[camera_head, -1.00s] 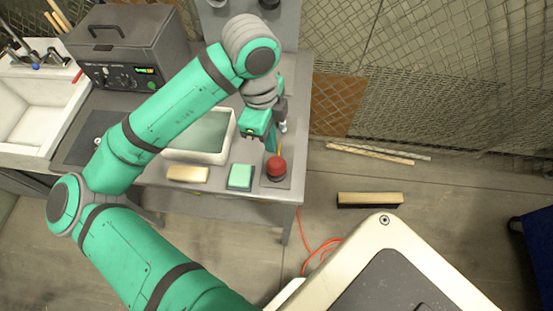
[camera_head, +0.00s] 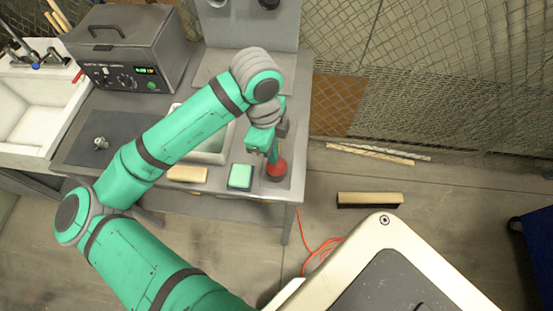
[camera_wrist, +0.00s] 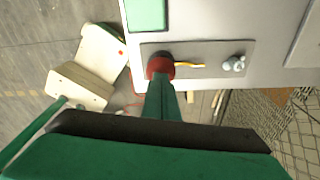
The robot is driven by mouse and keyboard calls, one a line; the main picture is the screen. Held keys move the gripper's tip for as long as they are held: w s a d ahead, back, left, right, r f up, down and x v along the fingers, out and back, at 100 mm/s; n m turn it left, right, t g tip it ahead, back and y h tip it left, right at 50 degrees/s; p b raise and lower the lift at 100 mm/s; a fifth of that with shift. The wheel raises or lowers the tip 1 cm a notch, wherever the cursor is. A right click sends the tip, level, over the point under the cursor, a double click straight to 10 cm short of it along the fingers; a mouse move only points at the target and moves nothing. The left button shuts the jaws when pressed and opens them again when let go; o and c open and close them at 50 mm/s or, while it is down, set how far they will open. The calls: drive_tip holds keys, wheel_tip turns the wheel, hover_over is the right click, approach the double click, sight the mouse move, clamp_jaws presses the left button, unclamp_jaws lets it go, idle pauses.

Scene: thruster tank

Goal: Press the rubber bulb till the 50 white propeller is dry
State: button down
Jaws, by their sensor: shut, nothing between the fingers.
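The red rubber bulb (camera_head: 277,170) stands on a grey plate (camera_head: 270,184) near the right front corner of the bench. My gripper (camera_head: 273,154) is shut and empty, pointing down, its fingertips at the bulb's top and seemingly touching it. In the wrist view my gripper's fingers (camera_wrist: 163,88) cover part of the red bulb (camera_wrist: 158,64). A yellow nozzle (camera_wrist: 190,65) runs from the bulb toward a small whitish propeller-like part (camera_wrist: 234,64) on the same plate. I cannot read any number on it. My arm hides that part in the head view.
A green-topped block (camera_head: 240,177) and a tan brush or block (camera_head: 187,174) lie left of the bulb. A basin (camera_head: 214,146) is partly behind my arm. A grey machine (camera_head: 135,50) stands at the back left. A small metal part (camera_head: 100,143) lies on a dark mat (camera_head: 80,150).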

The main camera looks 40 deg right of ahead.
drive_tip(key=shift+f, duration=1)
drive_tip(key=w, duration=0.1)
drive_tip(key=w+a+r, duration=0.1)
drive_tip(key=shift+w+a, duration=0.25)
drive_tip(key=shift+w, duration=0.1)
drive_tip(key=shift+r, duration=0.15)
wheel_tip(320, 180, up, 11)
drive_tip(key=shift+w+a, duration=0.3)
drive_tip(key=shift+w, duration=0.1)
drive_tip(key=shift+f, duration=0.2)
drive_tip(key=f, duration=0.1)
drive_tip(key=s+f+g, duration=0.1)
drive_tip(key=d+f, duration=0.1)
drive_tip(key=shift+s+h, duration=0.25)
drive_tip(key=shift+h, duration=0.15)
